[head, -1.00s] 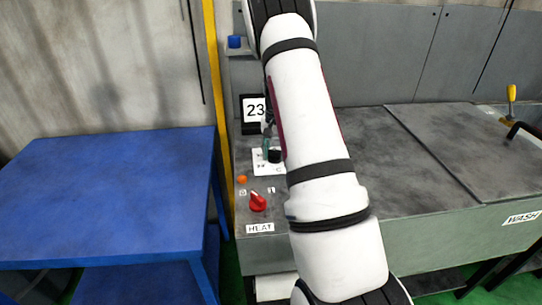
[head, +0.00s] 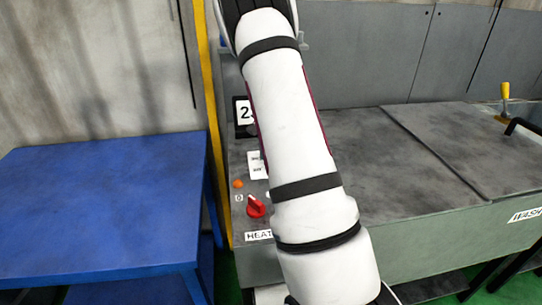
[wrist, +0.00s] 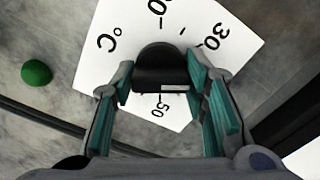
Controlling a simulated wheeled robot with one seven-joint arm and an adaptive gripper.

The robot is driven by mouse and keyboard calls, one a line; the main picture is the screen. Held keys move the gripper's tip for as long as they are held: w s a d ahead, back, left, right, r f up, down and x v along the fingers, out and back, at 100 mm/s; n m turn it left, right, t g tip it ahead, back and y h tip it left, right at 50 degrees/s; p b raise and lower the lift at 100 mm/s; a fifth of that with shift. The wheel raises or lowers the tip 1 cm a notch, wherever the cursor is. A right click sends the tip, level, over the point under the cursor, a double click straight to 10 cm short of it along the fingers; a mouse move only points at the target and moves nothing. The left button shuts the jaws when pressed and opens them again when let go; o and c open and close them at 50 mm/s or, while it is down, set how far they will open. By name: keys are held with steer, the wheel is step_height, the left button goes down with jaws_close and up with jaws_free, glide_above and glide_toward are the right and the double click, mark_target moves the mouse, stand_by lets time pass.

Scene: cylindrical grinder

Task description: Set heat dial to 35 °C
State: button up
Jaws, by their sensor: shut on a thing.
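The heat dial is a black round knob (wrist: 158,67) on a white scale plate (wrist: 100,62) marked °C, with 30 and 50 readable in the wrist view. My gripper (wrist: 165,88) is shut on the knob, one teal-padded finger on each side. I cannot make out where the knob's pointer stands. In the head view my arm hides the knob and my gripper; only the left part of the scale plate (head: 257,166) shows.
A red rotary switch (head: 256,206) above the HEAT label (head: 258,236) and an orange lamp (head: 238,183) sit in front of the dial. A green button (wrist: 36,72) shows in the wrist view. A blue table (head: 100,200) stands at left, bare.

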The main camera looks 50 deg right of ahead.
stand_by(0.3)
steer(key=o, duration=1.1)
steer(key=shift+r, duration=0.1)
step_height(320, 180, up, 12)
steer(key=shift+f, duration=0.1)
